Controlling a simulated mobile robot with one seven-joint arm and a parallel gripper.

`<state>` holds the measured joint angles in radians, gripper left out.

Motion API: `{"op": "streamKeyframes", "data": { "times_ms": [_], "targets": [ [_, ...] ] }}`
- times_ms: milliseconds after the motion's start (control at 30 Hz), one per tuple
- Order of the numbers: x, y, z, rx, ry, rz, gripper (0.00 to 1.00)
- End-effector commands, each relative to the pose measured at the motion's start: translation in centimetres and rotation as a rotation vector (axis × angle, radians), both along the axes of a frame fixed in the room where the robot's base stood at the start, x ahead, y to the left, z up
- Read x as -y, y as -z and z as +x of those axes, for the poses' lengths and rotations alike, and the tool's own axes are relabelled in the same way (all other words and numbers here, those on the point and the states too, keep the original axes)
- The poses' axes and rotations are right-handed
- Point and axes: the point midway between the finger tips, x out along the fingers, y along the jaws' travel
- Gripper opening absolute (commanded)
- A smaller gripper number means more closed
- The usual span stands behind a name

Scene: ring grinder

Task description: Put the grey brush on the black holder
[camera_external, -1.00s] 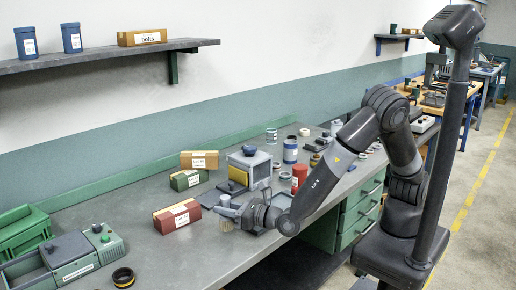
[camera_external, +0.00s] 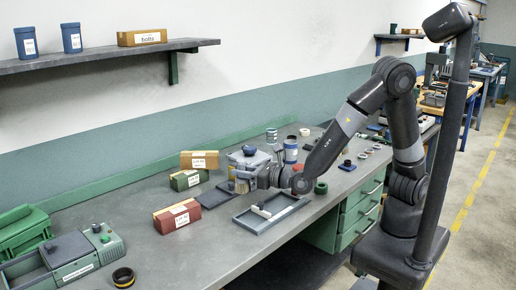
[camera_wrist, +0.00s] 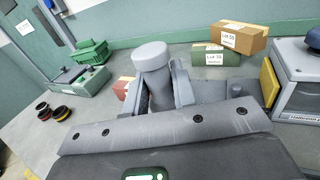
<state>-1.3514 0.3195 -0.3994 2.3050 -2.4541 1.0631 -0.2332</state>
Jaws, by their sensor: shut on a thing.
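My gripper (camera_external: 243,182) is shut on the grey brush, in front of the grey machine. In the wrist view the brush's rounded grey handle (camera_wrist: 152,68) stands up between my fingers. In the external view its pale bristles (camera_external: 241,187) show below my gripper, apparently above the bench. A dark flat plate (camera_external: 215,194) lies on the bench just left of my gripper. I cannot tell for sure whether it is the black holder.
A grey tray (camera_external: 247,222) holding a pale tool lies at the bench's front edge. Red (camera_external: 178,217), green (camera_external: 186,180) and tan (camera_external: 199,160) boxes stand to the left. The grey machine (camera_wrist: 296,88) with a yellow pad is close behind my gripper.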

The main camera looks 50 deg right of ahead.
Motion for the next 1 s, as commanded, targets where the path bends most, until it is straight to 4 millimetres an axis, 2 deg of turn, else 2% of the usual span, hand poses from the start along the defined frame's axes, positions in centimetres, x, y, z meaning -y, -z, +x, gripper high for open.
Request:
{"op": "streamKeyframes", "data": {
  "times_ms": [367, 567, 767, 867, 1000],
  "targets": [
    [0.0, -5.3, 0.0, 0.002, 0.000, 0.007, 0.00],
    [1.3, -5.4, 4.1, 0.002, 0.048, 0.002, 0.00],
    [3.8, -5.7, 9.9, 0.001, 0.111, 0.000, 0.00],
    [5.9, -5.9, 13.7, 0.002, 0.153, 0.001, 0.00],
    [9.9, -6.0, 19.2, 0.002, 0.217, 0.001, 0.00]
  ]
}}
